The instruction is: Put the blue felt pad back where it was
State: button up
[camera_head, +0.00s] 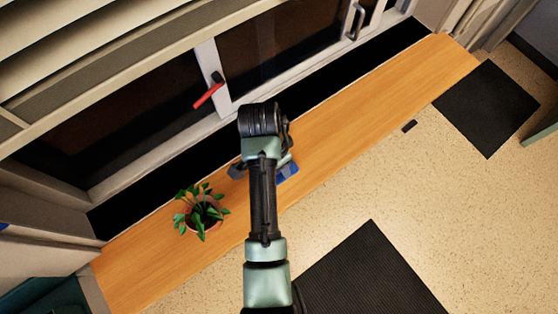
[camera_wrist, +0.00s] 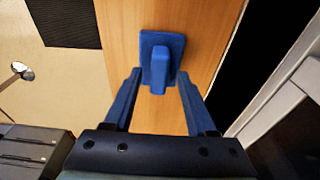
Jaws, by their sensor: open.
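The blue felt pad (camera_wrist: 150,43) lies on the wooden sill in the wrist view, a flat squarish piece with a raised blue block on it. My gripper (camera_wrist: 159,78) is open, with its two blue fingers pointing toward the pad. The fingers stand to either side of the raised block's near end, and nothing is held. I cannot tell whether the fingertips touch the pad. In the head view, a patch of blue (camera_head: 289,168) shows beside my arm over the sill; my arm hides most of that spot.
The long wooden sill (camera_head: 342,116) runs below the window. A potted plant (camera_head: 203,212) stands on it to the left. A red-handled latch (camera_head: 208,95) is on the window frame. Dark mats (camera_head: 368,272) and a small black object (camera_head: 409,126) lie on the floor.

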notch_tip(320, 180, up, 11)
jog(key=s+a+p, duration=0.1)
jog(key=p, duration=0.1)
jog(key=shift+a+f, duration=0.15)
jog(key=shift+f, duration=0.1)
dwell(0.5)
